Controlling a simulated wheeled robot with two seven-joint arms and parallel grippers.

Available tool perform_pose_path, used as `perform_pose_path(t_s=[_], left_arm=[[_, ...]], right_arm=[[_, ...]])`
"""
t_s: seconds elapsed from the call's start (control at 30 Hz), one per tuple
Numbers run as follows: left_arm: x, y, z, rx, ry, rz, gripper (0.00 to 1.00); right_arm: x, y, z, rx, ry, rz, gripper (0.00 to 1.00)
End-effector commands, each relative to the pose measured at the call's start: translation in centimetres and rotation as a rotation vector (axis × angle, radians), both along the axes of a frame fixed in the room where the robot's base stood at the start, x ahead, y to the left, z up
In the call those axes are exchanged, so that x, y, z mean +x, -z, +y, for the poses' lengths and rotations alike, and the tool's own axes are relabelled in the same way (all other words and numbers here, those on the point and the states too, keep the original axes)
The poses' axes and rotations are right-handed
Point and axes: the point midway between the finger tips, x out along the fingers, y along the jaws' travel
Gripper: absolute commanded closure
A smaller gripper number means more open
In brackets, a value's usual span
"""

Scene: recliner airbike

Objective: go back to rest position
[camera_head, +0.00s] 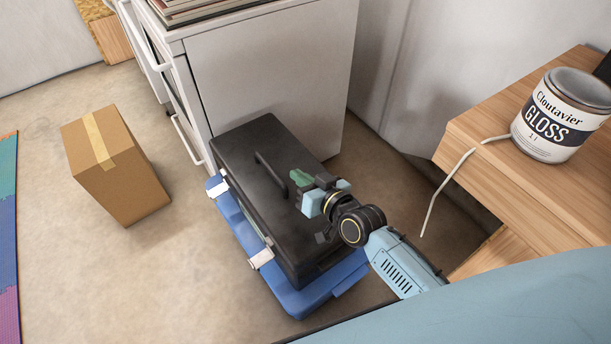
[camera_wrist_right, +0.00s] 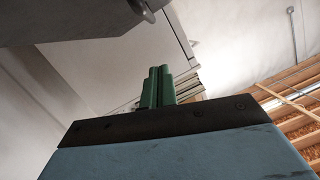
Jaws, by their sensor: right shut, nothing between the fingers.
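My right arm comes in from the lower right in the head view. My right gripper (camera_head: 298,178) has green fingers and is above the black lid of a toolbox (camera_head: 245,150), close to its handle (camera_head: 272,174). I cannot tell if it touches the lid. In the right wrist view the green fingers (camera_wrist_right: 158,86) are together with nothing between them. My left gripper is not in view.
A white cabinet (camera_head: 270,80) stands behind the toolbox. The toolbox has a blue base (camera_head: 290,298). A cardboard box (camera_head: 115,170) is on the floor at left. A paint can (camera_head: 560,115) stands on a wooden bench (camera_head: 480,125) at right.

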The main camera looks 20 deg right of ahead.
Motion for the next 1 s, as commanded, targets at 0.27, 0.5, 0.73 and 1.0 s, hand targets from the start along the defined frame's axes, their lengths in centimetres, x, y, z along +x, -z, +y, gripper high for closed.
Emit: perform_pose_path(t_s=[0.27, 0.5, 0.73, 1.0], left_arm=[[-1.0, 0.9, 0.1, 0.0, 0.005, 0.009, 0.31], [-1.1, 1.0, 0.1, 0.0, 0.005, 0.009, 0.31], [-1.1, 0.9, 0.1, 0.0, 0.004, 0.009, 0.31], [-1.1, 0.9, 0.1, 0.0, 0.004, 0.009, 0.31]], right_arm=[[-1.6, -0.4, -0.6, -0.001, 0.0, 0.0, 1.0], [-1.7, -0.3, -0.5, -0.003, -0.003, 0.006, 1.0], [-5.6, 0.5, 0.5, -0.103, -0.079, 0.161, 1.0], [-14.5, 1.2, -1.4, -0.33, -0.131, 0.509, 1.0]])
